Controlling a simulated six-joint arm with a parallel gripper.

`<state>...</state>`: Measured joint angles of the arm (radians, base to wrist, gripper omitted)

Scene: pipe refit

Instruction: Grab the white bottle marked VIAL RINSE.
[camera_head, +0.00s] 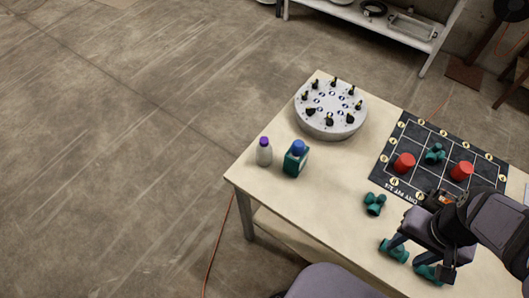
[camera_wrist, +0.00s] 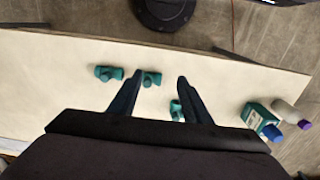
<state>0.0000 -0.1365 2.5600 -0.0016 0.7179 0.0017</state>
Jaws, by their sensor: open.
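A white bottle with a purple cap (camera_head: 264,152) stands upright near the table's left corner. Its label is too small to read. It also shows at the right edge of the wrist view (camera_wrist: 287,113), partly behind the green bottle. My gripper (camera_head: 421,259) is at the table's lower right, well to the right of the white bottle and apart from it. In the wrist view its two fingers (camera_wrist: 160,78) are spread, with nothing held between them, above the table near green pipe fittings.
A green bottle with a blue cap (camera_head: 296,159) stands close beside the white one. A grey round rack (camera_head: 331,122) stands behind them. A black mat (camera_head: 409,134) holds red cylinders (camera_head: 404,163). Green fittings (camera_head: 375,204) lie on the table (camera_head: 335,190). Its front middle is mostly clear.

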